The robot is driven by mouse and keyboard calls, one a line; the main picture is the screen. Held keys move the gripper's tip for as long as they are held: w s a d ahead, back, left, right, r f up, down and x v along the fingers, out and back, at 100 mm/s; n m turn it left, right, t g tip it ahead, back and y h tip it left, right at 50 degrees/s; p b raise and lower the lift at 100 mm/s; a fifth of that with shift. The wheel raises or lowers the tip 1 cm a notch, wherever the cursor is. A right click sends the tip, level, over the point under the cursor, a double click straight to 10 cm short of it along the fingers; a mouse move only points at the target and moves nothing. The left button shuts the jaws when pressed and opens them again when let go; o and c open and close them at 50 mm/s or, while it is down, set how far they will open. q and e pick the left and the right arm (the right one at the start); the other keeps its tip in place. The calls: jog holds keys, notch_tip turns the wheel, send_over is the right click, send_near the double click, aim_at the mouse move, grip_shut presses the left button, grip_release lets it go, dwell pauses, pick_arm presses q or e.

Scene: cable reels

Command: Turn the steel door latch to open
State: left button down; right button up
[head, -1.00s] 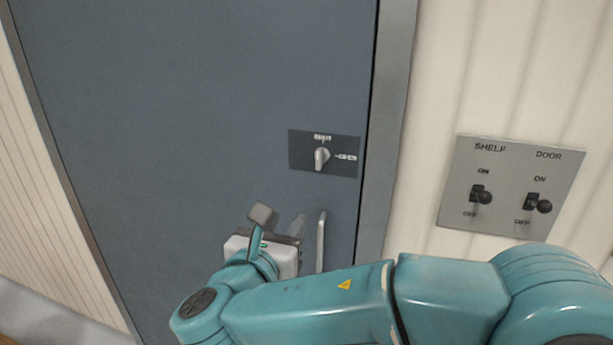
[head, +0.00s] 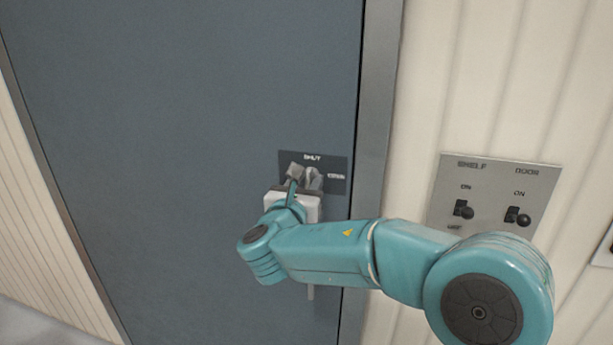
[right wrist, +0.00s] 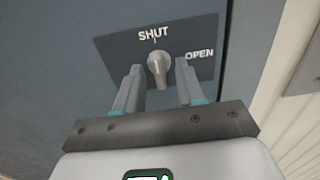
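The steel door latch (right wrist: 158,68) is a small knob on a dark plate (right wrist: 205,38) marked SHUT at the top and OPEN at the right. In the head view my right gripper (head: 306,178) partly covers the latch plate (head: 335,166). The blue-grey door (head: 190,120) appears closed in its frame. My left gripper is not in view.
A metal switch panel (head: 495,180) right of the door has a SHELF switch (head: 463,209) and a DOOR switch (head: 517,216). The door handle (head: 311,292) is mostly hidden below my right arm. Ribbed cream walls flank the door.

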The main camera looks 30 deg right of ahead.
jog(key=shift+w+d, duration=0.2)
jog(key=shift+w, duration=0.05)
grip_shut()
jog(key=shift+w, duration=0.1)
